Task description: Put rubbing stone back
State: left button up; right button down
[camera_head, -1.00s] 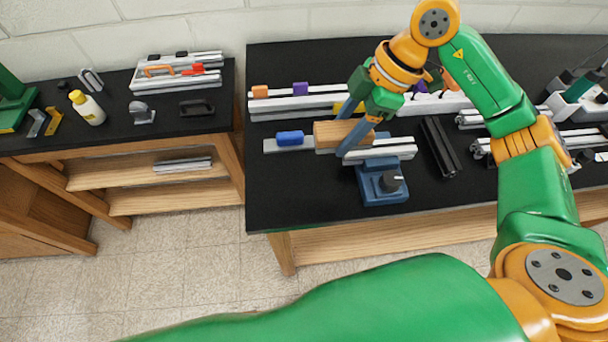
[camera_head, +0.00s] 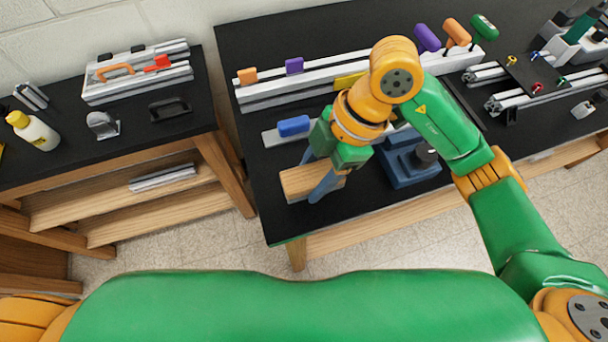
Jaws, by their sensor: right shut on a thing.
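My right gripper (camera_head: 318,180) is shut on a tan block (camera_head: 297,182), which looks like the rubbing stone. Its blue fingers straddle the block. The block is at the front left part of the black bench (camera_head: 258,190), close to the front edge. I cannot tell whether it touches the bench top or hangs just above it. A grey bar (camera_head: 271,139) with a blue block (camera_head: 293,126) on it lies behind the stone, partly hidden by the gripper. My left gripper is out of view.
Long aluminium extrusions (camera_head: 270,90) lie at the back. A gap separates this bench from the left side table (camera_head: 135,130). Bare bench shows left of the grey bar.

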aim_at(303, 173)
jog(key=w+f, duration=0.1)
jog(key=a+f, duration=0.1)
jog(key=w+f, duration=0.1)
jog(key=f, duration=0.1)
jog(key=shift+w+a, duration=0.3)
jog(key=shift+w, duration=0.05)
notch_tip(303, 173, down, 3)
jog(key=shift+d+r+p, duration=0.1)
jog(key=shift+r+p, duration=0.1)
jog(key=shift+p, duration=0.5)
jog(key=shift+f, duration=0.3)
jog(key=shift+s+d+f+b, duration=0.15)
jog(key=shift+s+f+b, duration=0.15)
jog(key=shift+f+b, duration=0.25)
jog(key=shift+c, duration=1.1)
grip_release()
jog(key=shift+f, duration=0.1)
jog(key=shift+r, duration=0.35)
jog(key=shift+w+d+r, duration=0.1)
jog(key=shift+w+r, duration=0.2)
jog(key=shift+r, duration=0.25)
jog(key=shift+w+d+r, duration=0.1)
jog(key=shift+w+r, duration=0.15)
jog(key=shift+r, duration=0.3)
jog(key=v, duration=1)
jog(key=shift+r+b, duration=0.3)
jog(key=shift+b, duration=0.15)
